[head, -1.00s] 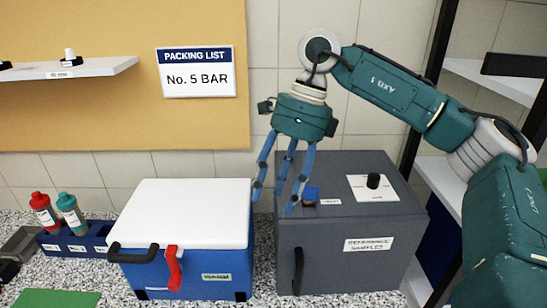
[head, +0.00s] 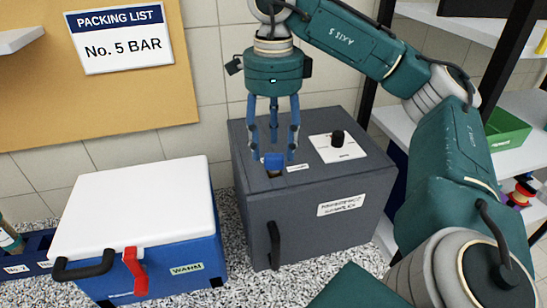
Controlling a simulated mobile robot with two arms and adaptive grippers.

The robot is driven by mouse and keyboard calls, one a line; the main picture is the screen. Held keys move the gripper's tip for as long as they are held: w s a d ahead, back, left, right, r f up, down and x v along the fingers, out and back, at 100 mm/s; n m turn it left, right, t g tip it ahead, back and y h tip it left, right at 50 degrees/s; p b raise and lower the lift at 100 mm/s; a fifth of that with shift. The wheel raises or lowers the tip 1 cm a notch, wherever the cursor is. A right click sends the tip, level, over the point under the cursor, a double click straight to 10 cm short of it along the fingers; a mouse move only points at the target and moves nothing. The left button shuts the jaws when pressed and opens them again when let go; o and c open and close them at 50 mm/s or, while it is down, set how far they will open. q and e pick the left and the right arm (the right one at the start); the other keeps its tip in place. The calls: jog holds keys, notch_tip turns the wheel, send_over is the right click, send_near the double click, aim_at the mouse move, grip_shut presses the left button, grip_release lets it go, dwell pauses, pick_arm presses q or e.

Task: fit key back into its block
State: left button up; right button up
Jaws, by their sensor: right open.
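A small blue piece (head: 274,160) stands on top of the grey box (head: 330,190), near its left edge, with a small dark part at its foot. I cannot tell whether it is the key, its block or both. My right gripper (head: 274,153) points down over it, open, with its blue fingers spread around the piece. I cannot tell whether they touch it. A black knob (head: 337,138) on a white plate (head: 346,151) is on the same box top, to the right. My left gripper is not in view.
A blue cooler (head: 180,270) with a white lid (head: 135,205) and a red latch (head: 136,270) stands to the left, labelled WARM. A packing list sign (head: 125,38) hangs on the board behind. Shelves with a green bin (head: 507,133) stand at the right.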

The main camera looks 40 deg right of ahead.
aim_at(274, 157)
jog(key=f+b, duration=0.1)
jog(key=f, duration=0.2)
jog(key=shift+s, duration=0.2)
jog(key=shift+f, duration=0.4)
jog(key=shift+f+b, duration=0.15)
jog(key=shift+b, duration=0.15)
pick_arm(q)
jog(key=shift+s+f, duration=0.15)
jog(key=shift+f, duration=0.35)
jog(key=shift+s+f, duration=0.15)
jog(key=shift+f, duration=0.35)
pick_arm(e)
jog(key=c, duration=1.1)
